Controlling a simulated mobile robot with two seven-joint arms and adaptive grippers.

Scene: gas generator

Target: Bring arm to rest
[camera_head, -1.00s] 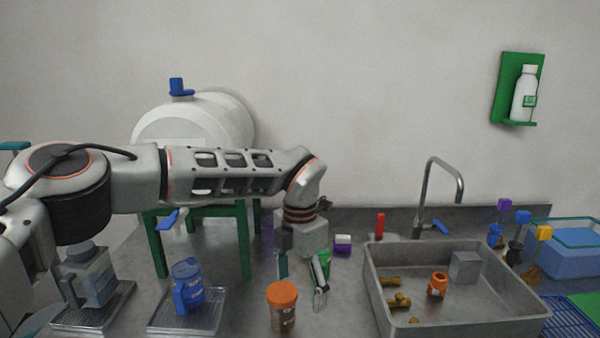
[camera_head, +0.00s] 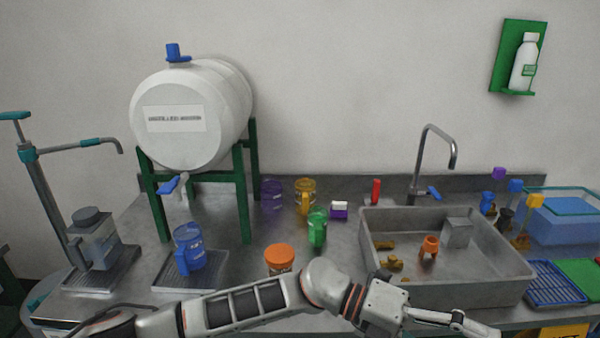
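My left arm comes in low from the left and lies along the front of the counter. Its gripper (camera_head: 470,325) points right, below the front of the sink, near the bottom edge of the picture. Its fingers are seen side-on and partly cut off, so I cannot tell whether they are open or shut. No object shows in them. My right gripper is not in view.
The steel sink (camera_head: 450,283) holds several small parts. A blue jug (camera_head: 188,248) stands on a tray, and a green mug (camera_head: 317,228) stands behind the jar. A white tank (camera_head: 190,110) rests on a green stand.

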